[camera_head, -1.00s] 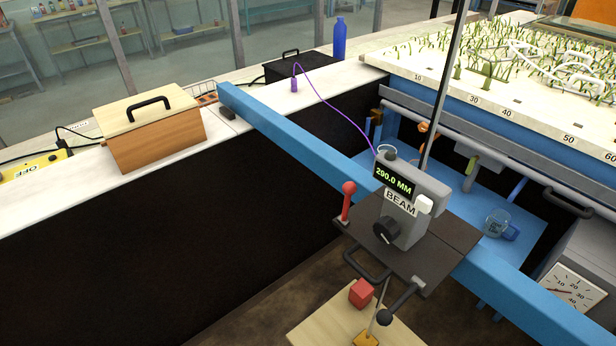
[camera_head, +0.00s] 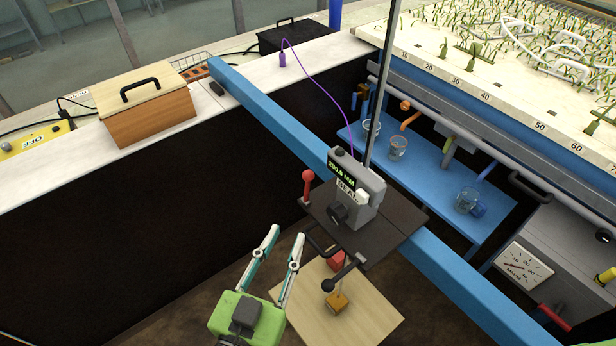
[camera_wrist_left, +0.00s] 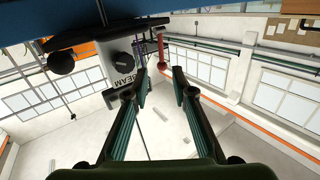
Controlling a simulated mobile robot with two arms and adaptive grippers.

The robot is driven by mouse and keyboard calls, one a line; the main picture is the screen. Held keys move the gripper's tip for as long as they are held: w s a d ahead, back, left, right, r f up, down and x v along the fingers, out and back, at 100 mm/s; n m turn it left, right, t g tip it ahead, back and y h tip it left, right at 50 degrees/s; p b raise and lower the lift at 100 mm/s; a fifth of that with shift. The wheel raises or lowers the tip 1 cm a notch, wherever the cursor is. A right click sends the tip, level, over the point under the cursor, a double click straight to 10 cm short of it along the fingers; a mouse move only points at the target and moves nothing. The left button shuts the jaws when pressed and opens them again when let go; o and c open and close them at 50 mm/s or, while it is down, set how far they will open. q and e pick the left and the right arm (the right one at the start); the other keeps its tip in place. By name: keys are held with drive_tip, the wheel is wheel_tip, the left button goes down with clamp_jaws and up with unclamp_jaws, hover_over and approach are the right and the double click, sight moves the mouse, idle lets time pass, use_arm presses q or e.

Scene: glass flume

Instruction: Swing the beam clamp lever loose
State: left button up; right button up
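The grey beam unit (camera_head: 361,196), with a display and a dark dial, sits on a dark carriage plate (camera_head: 390,239) across the blue beam (camera_head: 285,128). A lever with a red knob (camera_head: 307,177) stands upright at the plate's left edge. It also shows in the left wrist view as a red lever (camera_wrist_left: 161,48), beyond the fingertips and roughly between them. My left gripper (camera_head: 285,237) is open and empty, below and left of the red lever, not touching it. Its spread fingers show in the left wrist view (camera_wrist_left: 161,84).
A thin upright pole (camera_head: 382,80) rises behind the unit. Dark open space lies left of the gripper.

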sight(307, 188)
use_arm(q)
drive_tip(key=p+x, duration=0.1)
drive_tip(key=x, duration=0.3)
drive_tip(key=p+x, duration=0.1)
drive_tip(key=x, duration=0.3)
drive_tip(key=p+x, duration=0.2)
drive_tip(key=x, duration=0.3)
drive_tip(key=shift+a+r, duration=0.15)
drive_tip(key=shift+r, duration=0.2)
drive_tip(key=shift+w+f, duration=0.1)
drive_tip(key=shift+w, duration=0.3)
use_arm(e)
wheel_tip(307, 188, up, 4)
drive_tip(key=shift+s+r, duration=0.15)
drive_tip(key=shift+r, duration=0.05)
use_arm(q)
clamp_jaws()
